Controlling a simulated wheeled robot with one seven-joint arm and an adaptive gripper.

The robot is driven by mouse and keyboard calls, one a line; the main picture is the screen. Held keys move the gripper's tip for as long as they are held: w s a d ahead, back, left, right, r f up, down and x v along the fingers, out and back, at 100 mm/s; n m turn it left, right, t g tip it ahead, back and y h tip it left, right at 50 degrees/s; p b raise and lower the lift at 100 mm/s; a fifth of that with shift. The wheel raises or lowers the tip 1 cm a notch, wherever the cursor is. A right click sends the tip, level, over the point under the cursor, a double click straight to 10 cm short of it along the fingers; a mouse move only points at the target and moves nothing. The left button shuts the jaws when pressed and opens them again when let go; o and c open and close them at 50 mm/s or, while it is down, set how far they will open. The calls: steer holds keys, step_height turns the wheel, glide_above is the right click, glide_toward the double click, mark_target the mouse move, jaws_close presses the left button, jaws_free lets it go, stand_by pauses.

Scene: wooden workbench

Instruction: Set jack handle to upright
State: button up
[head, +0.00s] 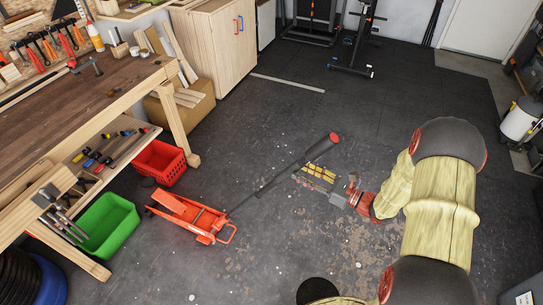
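The orange-red floor jack (188,214) stands on the dark floor left of centre. Its long dark handle (275,182) runs from the jack up and to the right in the picture, at a slant, ending in a red tip (333,138). The handle does not look upright. My gripper (312,175) is right of the handle, below the red tip in the picture, with its yellow fingers pointing left towards the shaft. A small gap seems to show between fingers and shaft. The fingers are too small to tell whether they are open or shut.
A red crate (160,163) and a green bin (105,226) stand left of the jack, beside the wooden workbench (85,85). A cardboard box (190,105) and a wooden cabinet (224,50) are behind. The floor around the handle is clear.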

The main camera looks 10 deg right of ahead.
steer(key=shift+b+x, duration=1)
steer(key=shift+x, duration=3.25)
steer(key=shift+c, duration=0.8)
jaws_close()
